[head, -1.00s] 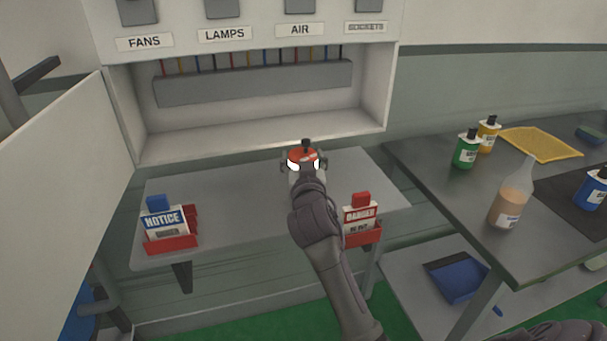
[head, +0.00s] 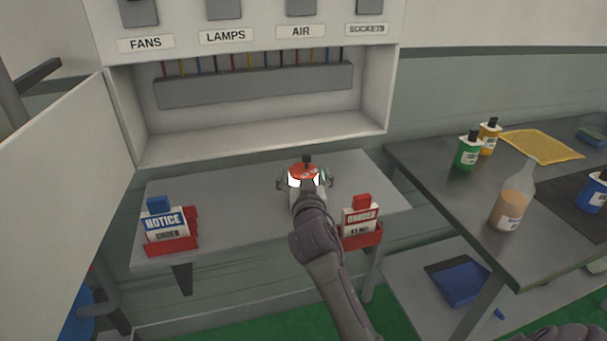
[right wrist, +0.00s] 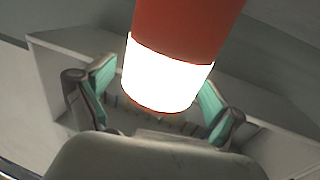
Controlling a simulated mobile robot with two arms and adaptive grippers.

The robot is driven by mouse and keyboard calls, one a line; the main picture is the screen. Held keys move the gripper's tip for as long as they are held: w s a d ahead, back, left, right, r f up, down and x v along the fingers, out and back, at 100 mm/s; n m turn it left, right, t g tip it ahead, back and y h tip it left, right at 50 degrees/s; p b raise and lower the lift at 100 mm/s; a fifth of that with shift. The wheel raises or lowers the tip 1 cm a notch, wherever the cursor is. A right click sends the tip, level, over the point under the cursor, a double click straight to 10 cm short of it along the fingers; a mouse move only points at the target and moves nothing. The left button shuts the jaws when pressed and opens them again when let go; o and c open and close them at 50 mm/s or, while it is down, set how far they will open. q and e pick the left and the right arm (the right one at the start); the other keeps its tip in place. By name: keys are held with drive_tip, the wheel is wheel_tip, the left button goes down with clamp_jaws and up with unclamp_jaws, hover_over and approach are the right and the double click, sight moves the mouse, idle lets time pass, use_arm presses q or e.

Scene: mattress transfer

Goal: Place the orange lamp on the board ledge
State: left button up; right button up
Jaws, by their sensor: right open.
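The orange lamp (head: 305,171), with a red-orange body, a glowing white band and a dark knob, is upright over the middle of the grey ledge (head: 235,205) below the board. My right gripper (head: 304,183) is open, with one finger on each side of the lamp. In the right wrist view, the lamp (right wrist: 178,70) stands between the spread green-padded fingers (right wrist: 155,92), with a gap on the left. My arm hides the lamp's base, so contact with the ledge cannot be seen. My left gripper is not in view.
A NOTICE tag holder (head: 170,228) and a DANGER tag holder (head: 361,222) sit at the ledge's front. An open panel door (head: 60,190) stands left. A side table (head: 440,180) at right carries several bottles and a yellow cloth.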

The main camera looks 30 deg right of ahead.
drive_tip(key=b+v, duration=0.1)
drive_tip(key=v, duration=1.1)
drive_tip(key=shift+b, duration=0.3)
drive_tip(key=shift+r, duration=0.1)
